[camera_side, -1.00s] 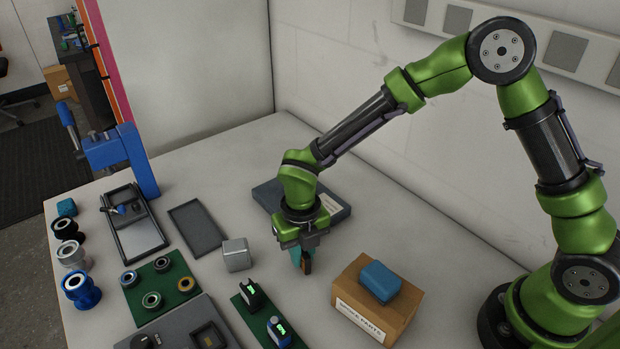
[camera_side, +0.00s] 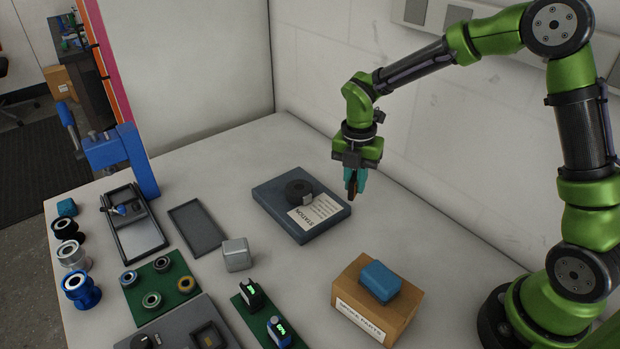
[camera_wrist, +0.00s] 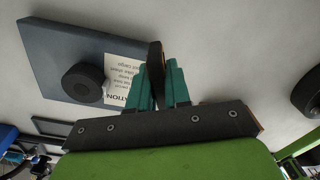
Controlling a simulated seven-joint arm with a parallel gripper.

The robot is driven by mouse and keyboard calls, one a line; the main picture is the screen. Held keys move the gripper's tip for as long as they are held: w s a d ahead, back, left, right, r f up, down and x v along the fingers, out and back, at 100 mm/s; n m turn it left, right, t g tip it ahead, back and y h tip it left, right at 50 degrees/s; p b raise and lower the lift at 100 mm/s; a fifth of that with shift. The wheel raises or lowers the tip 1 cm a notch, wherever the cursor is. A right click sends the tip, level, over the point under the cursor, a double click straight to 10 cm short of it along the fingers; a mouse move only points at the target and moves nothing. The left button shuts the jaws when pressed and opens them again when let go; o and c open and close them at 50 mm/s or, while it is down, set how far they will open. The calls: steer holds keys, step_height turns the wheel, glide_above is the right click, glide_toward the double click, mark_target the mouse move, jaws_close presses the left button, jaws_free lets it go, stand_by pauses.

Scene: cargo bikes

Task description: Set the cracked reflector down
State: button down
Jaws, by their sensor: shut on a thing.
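My gripper (camera_side: 356,178) has teal fingers and is shut on a small dark piece with an orange edge, which I take to be the cracked reflector (camera_side: 352,189). The reflector also shows in the wrist view (camera_wrist: 155,62), upright between the fingertips (camera_wrist: 160,85). It is seen edge-on, so no crack shows. My gripper is in the air over the table, to the right of the blue-grey slab (camera_side: 275,222) and behind the cardboard box. The reflector's lower end looks clear of the table, though its exact height is hard to tell.
The slab carries a black roll (camera_side: 299,188) and a printed paper (camera_side: 316,212). A cardboard box (camera_side: 362,325) with a blue block (camera_side: 380,281) stands in front. An empty grey tray (camera_side: 197,228) and a silver block (camera_side: 236,254) lie left. Bare table (camera_side: 440,240) lies right of the slab.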

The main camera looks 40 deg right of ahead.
steer(key=d+m, duration=0.2)
steer(key=d+f+m, duration=0.1)
steer(key=d+m, duration=0.3)
steer(key=m, duration=0.1)
steer(key=shift+s+d+f, duration=0.2)
steer(key=shift+d+f, duration=0.05)
steer(key=shift+d, duration=0.1)
steer(key=shift+d+f+m, duration=0.1)
steer(key=shift+d+m, duration=0.05)
steer(key=shift+m, duration=0.55)
steer(key=shift+w+m, duration=0.2)
steer(key=shift+m, duration=0.4)
glide_above(333, 169)
steer(key=shift+f, duration=2.5)
steer(key=shift+f, duration=0.2)
steer(key=c, duration=1.1)
jaws_free()
